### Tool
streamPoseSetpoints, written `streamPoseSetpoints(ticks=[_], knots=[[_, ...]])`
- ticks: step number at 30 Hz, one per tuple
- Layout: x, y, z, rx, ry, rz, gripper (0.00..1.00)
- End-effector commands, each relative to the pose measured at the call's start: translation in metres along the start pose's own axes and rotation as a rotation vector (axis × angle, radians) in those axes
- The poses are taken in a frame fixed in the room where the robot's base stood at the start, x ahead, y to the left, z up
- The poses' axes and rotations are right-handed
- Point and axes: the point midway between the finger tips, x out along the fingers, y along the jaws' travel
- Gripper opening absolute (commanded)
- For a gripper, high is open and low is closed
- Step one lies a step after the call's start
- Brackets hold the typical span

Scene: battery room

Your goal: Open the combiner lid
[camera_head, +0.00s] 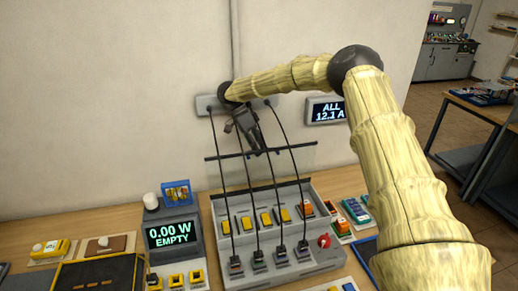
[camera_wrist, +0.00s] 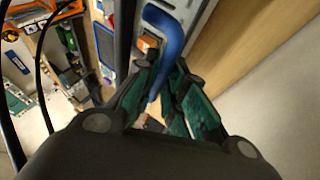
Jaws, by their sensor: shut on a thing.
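The combiner (camera_head: 328,255) is a grey box on the bench, with yellow and orange switches and a red knob. A thin dark bar (camera_head: 225,156) stands above its back edge, apart from the dark strip (camera_head: 292,185) along that edge. It looks like the edge of a raised lid; the panel between is clear or too faint to see. My gripper (camera_head: 260,147) is at this bar, pointing down. In the wrist view my gripper (camera_wrist: 158,75) has its green-padded fingers closed around a blue curved handle (camera_wrist: 170,30). The handle's lower part is partly hidden by the fingers.
Several black cables run from the wall plate (camera_head: 208,103) down to plugs on the combiner, close around my gripper. A meter (camera_head: 172,235) reading 0.00 W EMPTY stands left. A wall display (camera_head: 325,111) is behind my arm. Small switch blocks (camera_head: 355,210) lie right.

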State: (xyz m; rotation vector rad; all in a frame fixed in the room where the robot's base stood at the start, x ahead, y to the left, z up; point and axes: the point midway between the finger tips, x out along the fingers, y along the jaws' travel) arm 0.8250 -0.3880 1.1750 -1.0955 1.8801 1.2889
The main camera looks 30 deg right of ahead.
Motion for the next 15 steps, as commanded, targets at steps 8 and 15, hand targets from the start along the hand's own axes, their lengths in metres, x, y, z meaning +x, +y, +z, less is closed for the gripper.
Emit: streamPoseSetpoints(ticks=[8,15], knots=[[0.009,-0.0018,0.0031,-0.004,0.001,0.008,0.17],[0.0049,-0.0009,0.002,-0.002,0.001,0.004,0.34]])
